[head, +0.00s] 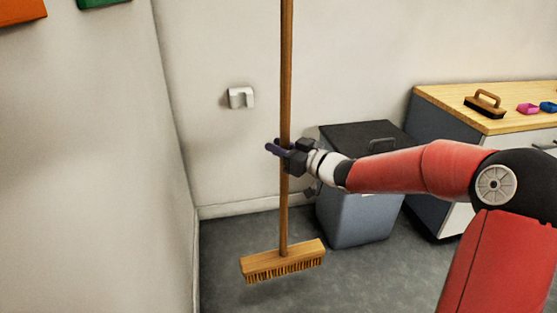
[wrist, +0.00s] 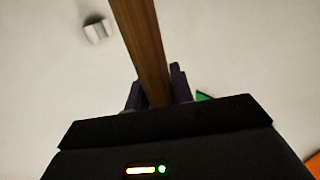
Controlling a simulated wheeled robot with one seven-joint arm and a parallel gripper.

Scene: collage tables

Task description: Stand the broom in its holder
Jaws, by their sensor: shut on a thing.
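The broom (head: 283,215) has a long wooden handle and a wooden head with bristles pointing down. It is upright near the middle of the head view, its top out of frame. My gripper (head: 278,150) is shut on the handle, which also runs between the fingers in the wrist view (wrist: 143,45). The bristles appear to hang just above the grey floor, though the exact gap is hard to tell. The holder (head: 240,97) is a small white wall bracket to the left of the handle and above my gripper. It also shows blurred in the wrist view (wrist: 97,29).
A grey bin (head: 355,215) with a dark lid stands right of the broom, behind my arm. A wooden-topped counter (head: 440,95) at the right bears a hand brush (head: 485,105) and small pink and blue items. A wall corner lies to the left.

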